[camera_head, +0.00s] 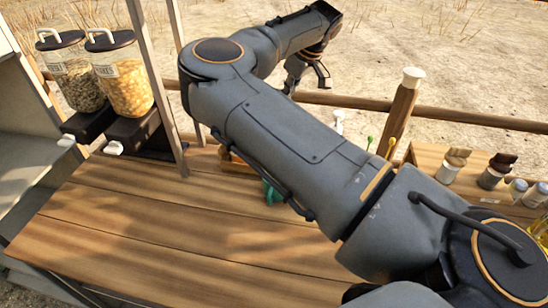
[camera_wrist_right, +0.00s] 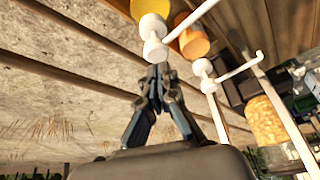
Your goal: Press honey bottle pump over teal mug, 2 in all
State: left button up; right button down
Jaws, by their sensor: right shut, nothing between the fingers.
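My right arm crosses the head view, and its gripper (camera_head: 308,76) shows at the top, above the far rail. In the right wrist view, the right gripper (camera_wrist_right: 158,78) is shut and empty, its fingertips close to a white pump head (camera_wrist_right: 155,48) on a yellow bottle (camera_wrist_right: 150,8). I cannot tell whether they touch. An orange bottle (camera_wrist_right: 192,40) with another white pump (camera_wrist_right: 205,72) stands beside it. Which bottle holds honey is unclear. A white pump top (camera_head: 338,119) shows behind my arm. The teal mug (camera_head: 270,192) is partly hidden by my arm. My left gripper is not in view.
Two cereal dispensers (camera_head: 124,85) stand at the left behind a post. Several small jars (camera_head: 492,172) stand on a wooden shelf at the right. The wooden counter (camera_head: 130,225) is clear at left and front. A rail (camera_head: 465,120) runs behind.

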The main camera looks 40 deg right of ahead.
jog(key=shift+f, duration=0.2)
jog(key=shift+f+b, duration=1.4)
jog(key=shift+r+p, duration=0.4)
jog(key=shift+r, duration=0.2)
jog(key=shift+r+p, duration=0.35)
jog(key=shift+r, duration=0.5)
jog(key=shift+f, duration=0.1)
